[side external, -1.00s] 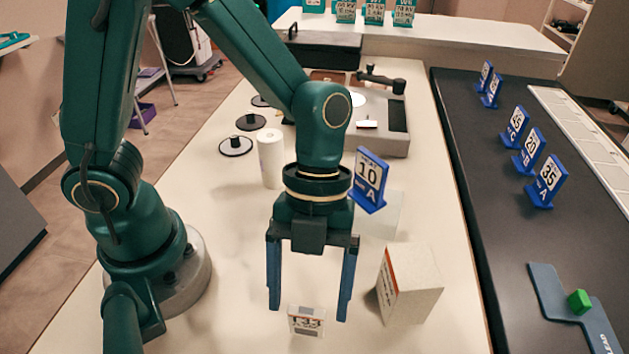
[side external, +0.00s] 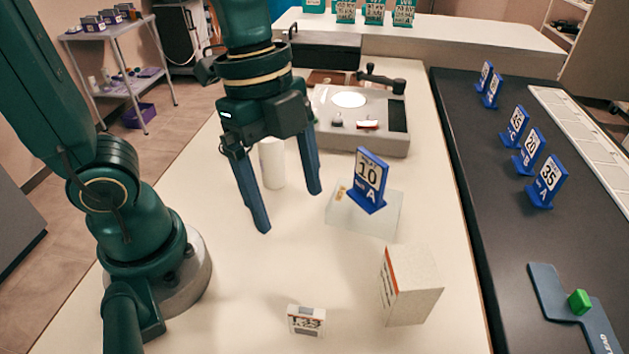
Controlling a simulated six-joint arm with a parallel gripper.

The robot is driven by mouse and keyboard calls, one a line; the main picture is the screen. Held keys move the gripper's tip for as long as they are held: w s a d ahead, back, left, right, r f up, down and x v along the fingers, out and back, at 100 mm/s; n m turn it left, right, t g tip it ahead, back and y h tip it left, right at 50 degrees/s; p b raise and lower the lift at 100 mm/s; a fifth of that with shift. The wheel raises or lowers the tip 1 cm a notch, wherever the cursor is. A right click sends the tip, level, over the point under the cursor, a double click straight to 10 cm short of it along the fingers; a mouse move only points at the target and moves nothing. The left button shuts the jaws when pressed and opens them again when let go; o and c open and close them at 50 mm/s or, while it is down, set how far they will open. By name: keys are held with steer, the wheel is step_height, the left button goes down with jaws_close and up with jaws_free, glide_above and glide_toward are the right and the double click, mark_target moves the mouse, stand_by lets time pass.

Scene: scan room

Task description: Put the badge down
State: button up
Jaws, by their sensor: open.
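The badge (side external: 307,321), a small white tag with dark print and a grey top strip, rests on the cream table near its front edge, apart from my gripper. I take this tag to be the badge. My gripper (side external: 288,211) is open and empty, raised above the table behind and to the left of the badge. Its two blue fingers are spread and tilted, with nothing between them.
A white box (side external: 412,287) with an orange edge stands right of the badge. Behind it a blue "10 A" marker (side external: 369,182) stands on a pale block (side external: 388,222). A white roll (side external: 271,165) stands behind my gripper. More blue markers stand on the dark surface (side external: 480,200) at right.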

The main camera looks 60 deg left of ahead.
steer(key=a+r+n+t+y, duration=0.1)
steer(key=a+n+t, duration=0.4)
steer(key=n, duration=1)
steer(key=shift+s+a+r+n+y, duration=0.2)
steer(key=shift+s+a+n+y, duration=0.25)
steer(key=shift+a+y, duration=0.3)
